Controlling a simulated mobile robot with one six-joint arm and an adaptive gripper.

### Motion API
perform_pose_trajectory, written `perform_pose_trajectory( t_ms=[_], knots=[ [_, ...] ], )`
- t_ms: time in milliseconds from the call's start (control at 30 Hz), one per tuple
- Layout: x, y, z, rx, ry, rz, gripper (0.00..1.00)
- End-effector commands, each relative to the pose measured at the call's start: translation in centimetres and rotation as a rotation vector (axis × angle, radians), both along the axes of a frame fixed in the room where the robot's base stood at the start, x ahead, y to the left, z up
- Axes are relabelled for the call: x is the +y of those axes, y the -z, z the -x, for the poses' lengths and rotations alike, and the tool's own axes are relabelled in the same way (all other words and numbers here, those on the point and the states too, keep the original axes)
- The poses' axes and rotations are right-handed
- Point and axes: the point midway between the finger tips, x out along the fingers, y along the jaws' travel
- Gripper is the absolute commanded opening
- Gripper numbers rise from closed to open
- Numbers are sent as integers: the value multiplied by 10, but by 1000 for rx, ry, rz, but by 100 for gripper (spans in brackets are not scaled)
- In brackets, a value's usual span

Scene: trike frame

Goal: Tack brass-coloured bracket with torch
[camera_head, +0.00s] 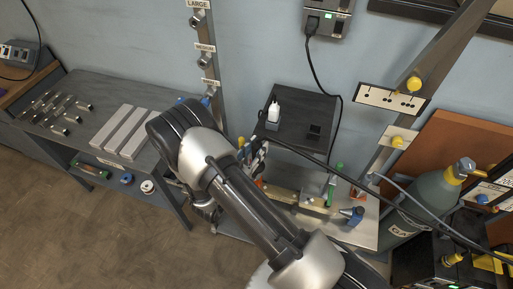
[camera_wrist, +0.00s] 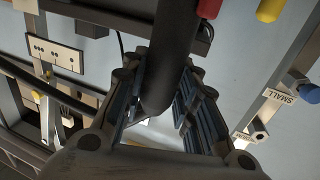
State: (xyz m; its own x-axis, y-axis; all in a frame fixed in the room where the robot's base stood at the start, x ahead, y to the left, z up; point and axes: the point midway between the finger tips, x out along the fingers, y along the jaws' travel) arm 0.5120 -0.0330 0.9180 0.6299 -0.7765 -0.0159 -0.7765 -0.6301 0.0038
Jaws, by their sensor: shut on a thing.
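My gripper (camera_head: 254,156) is above the left end of the work table, partly hidden behind my arm in the head view. In the wrist view my gripper (camera_wrist: 164,90) is closed around a thick dark cylinder (camera_wrist: 168,45), which looks like the torch handle. The torch's tip cannot be made out. A brass-coloured flat piece (camera_head: 284,194), seemingly the bracket, lies on the pale work table (camera_head: 362,238), partly hidden by my arm. A green-handled clamp (camera_head: 335,182) and a blue-ended part (camera_head: 353,213) stand at its right.
A gas cylinder (camera_head: 428,204) stands at right, with dark hoses crossing above the table. A dark shelf (camera_head: 300,122) with a white item is behind. A slanted metal post (camera_head: 440,52) rises at right. A bench (camera_head: 92,92) with grey bars is at left. Open floor lies front left.

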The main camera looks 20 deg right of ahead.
Motion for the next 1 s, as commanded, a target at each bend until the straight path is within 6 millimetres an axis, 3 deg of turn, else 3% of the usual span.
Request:
perform_pose_trajectory(
  t_ms=[733, 1000],
  knots=[
    [0, -63, -1, -8, 0, 2, 4],
    [1, -68, -1, -8, 0, 2, 4]
  ],
)
